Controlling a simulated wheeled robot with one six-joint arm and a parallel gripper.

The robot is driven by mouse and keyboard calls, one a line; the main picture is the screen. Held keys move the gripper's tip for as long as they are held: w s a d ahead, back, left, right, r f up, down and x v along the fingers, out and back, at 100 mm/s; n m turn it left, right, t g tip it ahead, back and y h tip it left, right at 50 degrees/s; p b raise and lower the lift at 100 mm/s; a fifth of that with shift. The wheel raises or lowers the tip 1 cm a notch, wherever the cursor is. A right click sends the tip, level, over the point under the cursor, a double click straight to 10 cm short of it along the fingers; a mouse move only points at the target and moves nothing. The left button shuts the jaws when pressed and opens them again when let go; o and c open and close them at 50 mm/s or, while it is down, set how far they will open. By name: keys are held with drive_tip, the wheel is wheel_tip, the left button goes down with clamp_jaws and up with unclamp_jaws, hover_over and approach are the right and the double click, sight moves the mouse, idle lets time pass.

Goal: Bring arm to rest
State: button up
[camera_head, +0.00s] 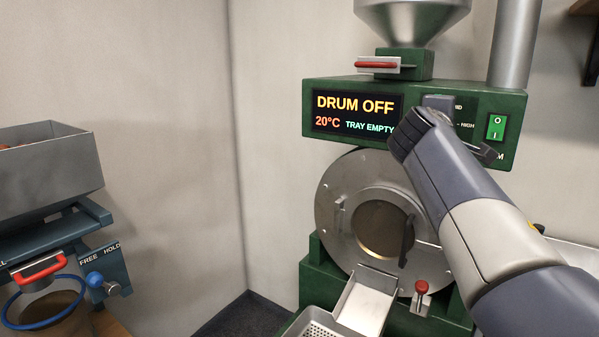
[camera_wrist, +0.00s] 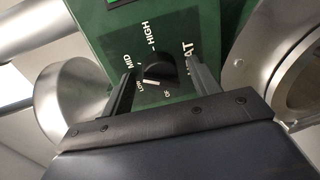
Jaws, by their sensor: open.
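My arm (camera_head: 470,215) reaches up from the lower right to the green control panel of the roaster. My gripper (camera_wrist: 159,70) is open, with its two dark fingers on either side of the black heat knob (camera_wrist: 159,66) in the wrist view. There are gaps between the knob and both fingers. The knob's white mark points toward the low and off end; I cannot tell exactly which. In the head view my gripper end covers part of the panel and hides the knob.
The roaster's display (camera_head: 354,113) reads DRUM OFF, 20°C, TRAY EMPTY. Below are a round drum front (camera_head: 335,205), a chute (camera_head: 364,303) and a red-knobbed lever (camera_head: 421,290). A hopper (camera_head: 415,15) stands above. A blue bagging station (camera_head: 70,230) is at left. Bare wall lies between.

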drive_tip(key=shift+a+n+h+p, duration=0.1)
drive_tip(key=shift+n+h+p, duration=0.3)
drive_tip(key=shift+n+p, duration=3.95)
drive_tip(key=shift+a+n+h+p, duration=0.1)
drive_tip(key=shift+n+h+p, duration=0.3)
drive_tip(key=shift+n+p, duration=3.95)
drive_tip(key=shift+f+n+b, duration=0.15)
drive_tip(key=shift+n+b, duration=0.35)
drive_tip(key=shift+b, duration=0.1)
